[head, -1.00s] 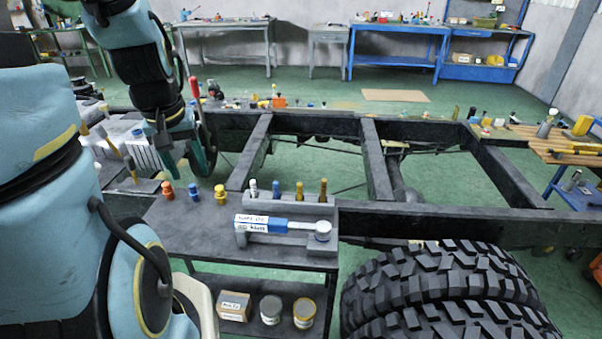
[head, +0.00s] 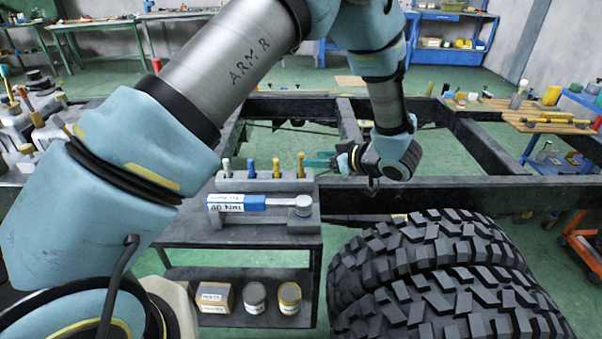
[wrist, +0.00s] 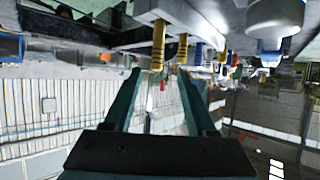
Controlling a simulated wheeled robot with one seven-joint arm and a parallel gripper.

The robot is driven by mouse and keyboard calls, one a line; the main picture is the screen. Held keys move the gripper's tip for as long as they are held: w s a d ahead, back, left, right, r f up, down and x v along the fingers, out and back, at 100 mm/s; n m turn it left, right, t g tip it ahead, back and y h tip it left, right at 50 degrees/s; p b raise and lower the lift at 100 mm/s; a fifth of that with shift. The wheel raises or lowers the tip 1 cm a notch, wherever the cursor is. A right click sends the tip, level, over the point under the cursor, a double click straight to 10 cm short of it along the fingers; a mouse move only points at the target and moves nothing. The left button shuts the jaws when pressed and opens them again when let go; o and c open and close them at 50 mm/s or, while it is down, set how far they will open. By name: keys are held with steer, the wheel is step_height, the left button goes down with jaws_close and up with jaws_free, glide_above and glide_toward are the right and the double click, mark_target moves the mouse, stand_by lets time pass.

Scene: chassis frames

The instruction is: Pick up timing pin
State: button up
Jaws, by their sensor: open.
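Several pins stand in a grey rack (head: 264,185) on the cart. From left they are a pale-topped pin (head: 227,168), a blue-topped pin (head: 252,169), a yellow pin (head: 276,168) and a dark gold pin (head: 300,164). I cannot tell which one is the timing pin. My gripper (head: 318,159) is open and empty, just right of the gold pin, fingers pointing left. In the wrist view, two yellow-banded pins (wrist: 158,44) (wrist: 182,48) show beyond the fingertips of my gripper (wrist: 160,74). That view looks upside down.
A box (head: 214,297) and two cans (head: 254,298) (head: 289,298) sit on the shelf below. The dark chassis frame (head: 430,193) and large tyres (head: 440,270) are close on the right.

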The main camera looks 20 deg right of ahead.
mark_target(302, 158)
steer(key=p+x, duration=0.1)
steer(key=x, duration=0.3)
steer(key=shift+w+a, duration=0.15)
steer(key=shift+w, duration=0.2)
steer(key=p+x, duration=0.1)
steer(key=x, duration=0.1)
steer(key=p+x, duration=0.1)
steer(key=x, duration=0.2)
steer(key=shift+w+f+p, duration=0.25)
steer(key=shift+w+p, duration=0.1)
steer(key=shift+p, duration=0.05)
steer(key=shift+c, duration=0.2)
jaws_close()
